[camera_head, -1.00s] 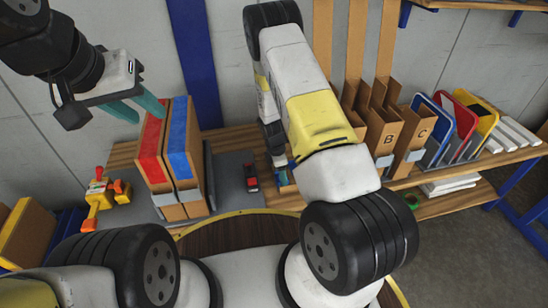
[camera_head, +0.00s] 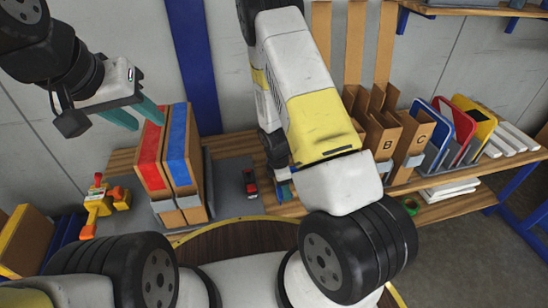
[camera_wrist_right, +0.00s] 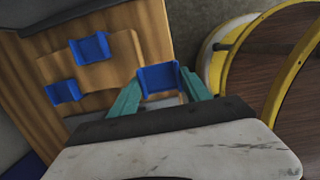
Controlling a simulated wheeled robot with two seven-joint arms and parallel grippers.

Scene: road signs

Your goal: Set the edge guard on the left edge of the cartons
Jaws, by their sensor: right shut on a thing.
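Two brown cartons stand side by side in the head view: the left carton (camera_head: 150,158) has red tape and the right carton (camera_head: 182,150) has blue tape. My left gripper (camera_head: 138,113) is open and empty, its teal fingers close to the top left of the red-taped carton; I cannot tell whether they touch it. My right gripper (camera_wrist_right: 160,92) is shut on a small blue channel-shaped piece, apparently the edge guard (camera_wrist_right: 160,78), in the right wrist view. Two similar blue pieces (camera_wrist_right: 90,48) (camera_wrist_right: 62,92) lie beyond it. In the head view my right arm mostly hides this gripper.
An orange and yellow tool (camera_head: 103,203) lies left of the cartons, and a small red and black item (camera_head: 250,183) lies right of them on the grey mat (camera_head: 232,190). Cardboard holders (camera_head: 383,135) and colored sign plates (camera_head: 452,125) stand on the bench at right.

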